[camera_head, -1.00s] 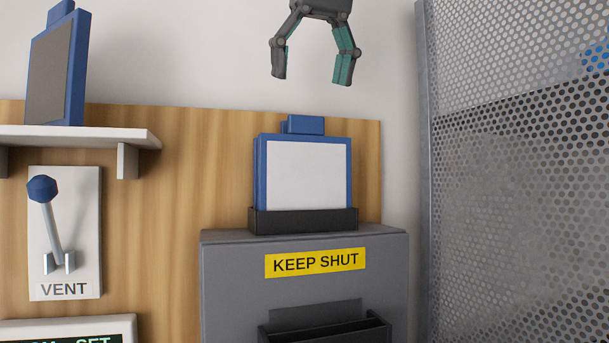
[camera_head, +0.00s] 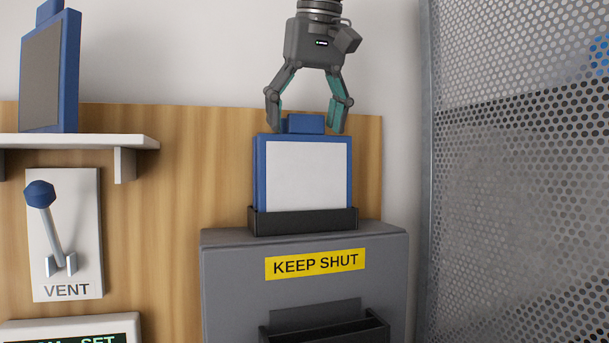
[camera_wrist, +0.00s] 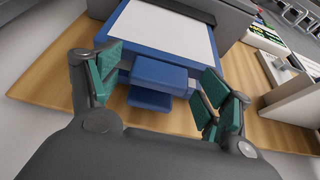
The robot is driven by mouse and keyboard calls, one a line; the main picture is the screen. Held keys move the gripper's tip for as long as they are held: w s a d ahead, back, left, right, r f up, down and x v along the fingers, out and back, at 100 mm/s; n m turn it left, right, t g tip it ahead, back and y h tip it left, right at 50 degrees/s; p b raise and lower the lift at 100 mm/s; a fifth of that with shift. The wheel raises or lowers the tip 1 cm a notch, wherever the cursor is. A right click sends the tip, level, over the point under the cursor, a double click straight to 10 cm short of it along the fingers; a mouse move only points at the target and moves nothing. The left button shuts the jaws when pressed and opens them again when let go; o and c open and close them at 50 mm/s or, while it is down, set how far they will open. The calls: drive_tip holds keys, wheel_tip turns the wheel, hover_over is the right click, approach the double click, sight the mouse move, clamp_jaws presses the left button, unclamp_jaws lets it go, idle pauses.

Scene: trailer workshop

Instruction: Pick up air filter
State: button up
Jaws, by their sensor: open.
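A white-faced air filter with a blue frame (camera_head: 307,176) stands upright in a black holder (camera_head: 305,221) on top of a grey cabinet. A blue tab (camera_head: 305,124) sticks up from its top. My gripper (camera_head: 306,129) is open above the filter, pointing down, with a finger on each side of the tab. The wrist view shows the filter's white face (camera_wrist: 170,38) and its tab (camera_wrist: 158,75) between the green finger pads, with gaps on both sides. A second blue tab (camera_wrist: 150,98) shows close behind the first. The fingers grip nothing.
Another blue-framed filter with a grey face (camera_head: 45,80) stands on a white shelf (camera_head: 70,142) at left. Below it is a VENT lever (camera_head: 50,228). The cabinet (camera_head: 235,280) has a KEEP SHUT label. A perforated metal panel (camera_head: 520,180) stands at right.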

drive_tip(key=shift+w, duration=0.15)
drive_tip(key=c, duration=0.6)
drive_tip(key=shift+f, duration=0.1)
drive_tip(key=c, duration=0.9)
